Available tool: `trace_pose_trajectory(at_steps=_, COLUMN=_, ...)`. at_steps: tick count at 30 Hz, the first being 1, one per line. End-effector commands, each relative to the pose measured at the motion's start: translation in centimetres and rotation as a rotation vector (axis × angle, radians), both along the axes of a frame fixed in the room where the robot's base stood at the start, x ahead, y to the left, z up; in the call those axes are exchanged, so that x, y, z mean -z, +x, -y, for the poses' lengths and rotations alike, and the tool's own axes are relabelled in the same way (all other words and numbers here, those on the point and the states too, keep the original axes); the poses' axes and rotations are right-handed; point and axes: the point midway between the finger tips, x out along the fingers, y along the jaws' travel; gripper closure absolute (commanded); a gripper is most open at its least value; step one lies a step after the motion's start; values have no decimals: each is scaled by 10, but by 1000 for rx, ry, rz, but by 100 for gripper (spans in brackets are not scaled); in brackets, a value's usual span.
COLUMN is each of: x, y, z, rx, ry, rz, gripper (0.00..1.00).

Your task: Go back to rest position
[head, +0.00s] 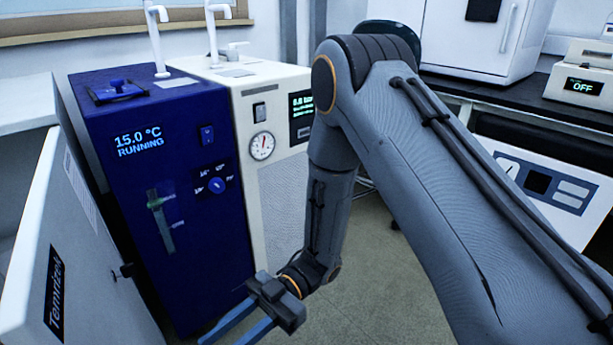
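My gripper (232,335) hangs low at the bottom of the head view, in front of the blue unit's lower right side. Its two blue fingers point down and to the left, with a gap between them. The finger ends run to the bottom edge of the picture. No object shows between the parts of the fingers in view. My grey arm (430,180) fills the middle and right, bent at the elbow, with its forearm hanging down.
A blue unit (180,220) reading 15.0 °C RUNNING stands at left, beside a white unit (275,190) with a gauge. A pale panel (90,270) is at the left front. A dark counter (510,100) with devices is at right. Green-grey floor (365,270) shows between.

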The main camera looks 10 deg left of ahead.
Motion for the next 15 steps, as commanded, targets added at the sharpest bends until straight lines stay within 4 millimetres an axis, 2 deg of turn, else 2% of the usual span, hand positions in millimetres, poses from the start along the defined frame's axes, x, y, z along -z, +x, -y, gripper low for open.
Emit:
trace_pose_trajectory(at_steps=2, x=-1, y=7, z=-13, rx=52, ry=-16, rz=55, gripper=71)
trace_pose_trajectory(at_steps=5, x=0, y=31, z=-41, rx=190, ry=-66, rz=181, gripper=71)
trace_pose_trajectory(at_steps=9, x=-4, y=90, z=-75, rx=477, ry=-202, rz=388, gripper=71)
trace_pose_trajectory(at_steps=12, x=-13, y=137, z=-78, rx=691, ry=-331, rz=499, gripper=71)
trace_pose_trajectory(at_steps=15, x=-25, y=176, z=-62, rx=897, ry=-482, rz=567, gripper=71)
